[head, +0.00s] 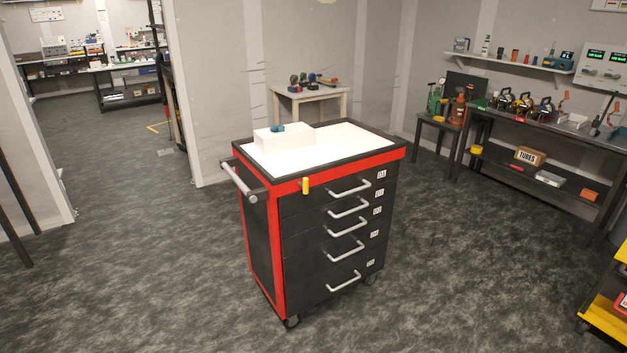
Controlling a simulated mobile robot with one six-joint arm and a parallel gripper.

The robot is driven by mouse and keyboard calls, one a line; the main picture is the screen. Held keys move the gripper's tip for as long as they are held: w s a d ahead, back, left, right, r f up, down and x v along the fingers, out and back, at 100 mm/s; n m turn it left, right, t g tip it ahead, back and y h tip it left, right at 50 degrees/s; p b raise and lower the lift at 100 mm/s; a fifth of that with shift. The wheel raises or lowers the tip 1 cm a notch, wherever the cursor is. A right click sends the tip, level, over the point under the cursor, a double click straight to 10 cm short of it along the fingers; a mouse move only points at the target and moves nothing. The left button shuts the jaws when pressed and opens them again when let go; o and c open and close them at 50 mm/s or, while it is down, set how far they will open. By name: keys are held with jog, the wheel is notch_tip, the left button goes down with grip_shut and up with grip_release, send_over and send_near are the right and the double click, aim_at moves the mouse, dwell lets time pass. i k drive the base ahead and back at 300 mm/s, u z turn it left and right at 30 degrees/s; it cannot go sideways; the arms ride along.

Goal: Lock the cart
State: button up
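The cart (264,237) is a black and red drawer cabinet on casters in the middle of the floor. Its front has several drawers with silver handles and small white labels, and all look closed. A small yellow piece (305,186) stands upright at the upper left of the front, beside the top drawer; I cannot tell its lock position. A grey push bar (238,181) is on the left side. A white box (283,139) with a small teal item (278,128) on it sits on the white top. My gripper is not in view.
Grey floor (150,270) is clear around the cart. A small table (311,95) stands behind it by the wall. A dark workbench (540,135) with equipment is at right. A yellow cart (608,315) is at the lower right edge. A doorway opens at left.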

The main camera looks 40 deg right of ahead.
aim_at(304, 184)
jog(key=u, duration=0.1)
jog(key=i, duration=0.95)
jog(key=z, duration=0.05)
